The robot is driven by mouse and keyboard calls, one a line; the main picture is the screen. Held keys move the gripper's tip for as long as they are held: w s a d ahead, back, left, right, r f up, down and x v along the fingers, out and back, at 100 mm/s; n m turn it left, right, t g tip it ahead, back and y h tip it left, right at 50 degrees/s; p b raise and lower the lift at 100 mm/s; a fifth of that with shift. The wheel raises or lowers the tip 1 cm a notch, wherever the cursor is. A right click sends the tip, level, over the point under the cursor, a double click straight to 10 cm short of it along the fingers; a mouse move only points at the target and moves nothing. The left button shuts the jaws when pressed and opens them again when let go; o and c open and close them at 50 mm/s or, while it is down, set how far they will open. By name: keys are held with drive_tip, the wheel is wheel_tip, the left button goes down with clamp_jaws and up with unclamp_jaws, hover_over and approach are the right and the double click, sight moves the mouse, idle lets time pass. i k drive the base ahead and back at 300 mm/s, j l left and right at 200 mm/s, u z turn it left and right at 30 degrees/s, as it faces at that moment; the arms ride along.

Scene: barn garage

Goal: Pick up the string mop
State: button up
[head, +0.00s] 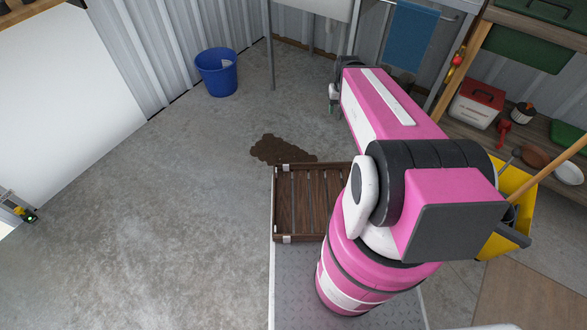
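A long pale wooden handle (558,168) slants up to the right from a yellow bucket (516,186) at the right edge. It looks like the string mop's handle, but no mop strings show clearly. My arm hides part of the bucket. My gripper (334,106) is at the far end of my pink arm, above the floor in the upper middle, well to the left of the handle. It is small and partly hidden by the arm, so its opening cannot be made out.
A slatted wooden crate (279,212) sits beside my arm's base. A brown spill (283,149) lies on the concrete floor beyond it. A blue bucket (217,76) stands near the back wall. Shelves with a red-and-white box (474,108) are at right. Floor at left is clear.

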sight(582, 142)
drive_tip(key=k+l+u, duration=0.1)
drive_tip(key=k, duration=0.25)
drive_tip(key=z, duration=2.25)
drive_tip(key=i+l+u, duration=0.1)
drive_tip(key=l+u, duration=0.35)
drive_tip(key=l, duration=0.35)
drive_tip(key=l+u, duration=0.45)
drive_tip(key=l, duration=0.35)
drive_tip(key=j+z, duration=0.35)
drive_tip(key=j, duration=0.55)
drive_tip(key=k, duration=0.05)
